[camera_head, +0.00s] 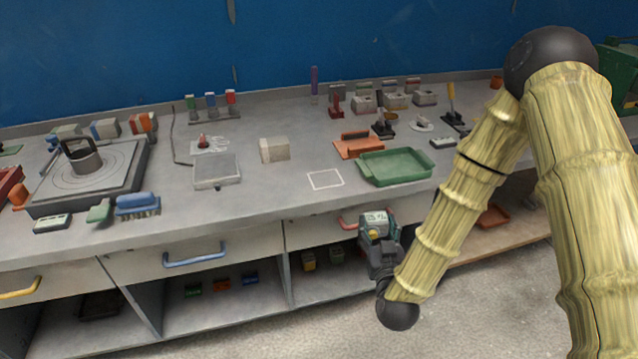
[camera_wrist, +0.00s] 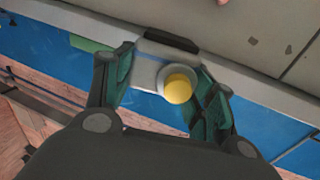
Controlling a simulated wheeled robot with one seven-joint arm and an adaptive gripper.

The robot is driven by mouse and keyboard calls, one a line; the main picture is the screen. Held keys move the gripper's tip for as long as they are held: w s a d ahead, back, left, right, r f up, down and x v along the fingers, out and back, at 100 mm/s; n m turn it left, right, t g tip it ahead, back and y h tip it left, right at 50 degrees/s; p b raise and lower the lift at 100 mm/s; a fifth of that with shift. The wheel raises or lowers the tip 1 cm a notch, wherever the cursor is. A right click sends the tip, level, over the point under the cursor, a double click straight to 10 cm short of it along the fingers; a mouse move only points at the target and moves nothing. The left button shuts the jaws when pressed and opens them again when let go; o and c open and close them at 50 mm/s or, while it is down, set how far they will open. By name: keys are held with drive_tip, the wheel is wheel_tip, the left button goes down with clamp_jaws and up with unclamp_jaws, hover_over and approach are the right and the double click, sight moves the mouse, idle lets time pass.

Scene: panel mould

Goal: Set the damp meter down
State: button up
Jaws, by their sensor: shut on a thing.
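The damp meter (camera_head: 375,218) is a small pale box with a screen on its face. My gripper (camera_head: 380,243) is shut on it and holds it in front of the bench, by the drawer fronts and below the worktop edge. In the wrist view the damp meter (camera_wrist: 150,72) sits between both teal-padded fingers of my gripper (camera_wrist: 162,80), with a round yellow part facing the camera. The fingers cover its sides. A white square outline (camera_head: 325,180) is marked on the grey worktop (camera_head: 270,195), and its inside is bare.
A pale block (camera_head: 274,149) and a grey plate (camera_head: 216,171) are to the left. The drawer with the red handle (camera_head: 352,220) is close to my gripper.

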drive_tip(key=a+r+n+y+b, duration=0.35)
drive_tip(key=a+r+b, duration=0.25)
drive_tip(key=a+r, duration=0.8)
drive_tip(key=shift+m+g+y, duration=0.25)
drive_tip(key=shift+m+g, duration=0.15)
drive_tip(key=shift+m, duration=0.05)
drive_tip(key=w+f, duration=0.1)
drive_tip(key=w, duration=0.4)
drive_tip(key=w+d+f, duration=0.1)
drive_tip(key=w, duration=0.4)
drive_tip(key=w+f+p, duration=0.1)
drive_tip(key=w, duration=0.4)
drive_tip(key=shift+w+d+f, duration=0.25)
drive_tip(key=shift+w, duration=0.05)
drive_tip(key=shift+f, duration=1.75)
drive_tip(key=shift+f, duration=0.15)
drive_tip(key=o, duration=1.4)
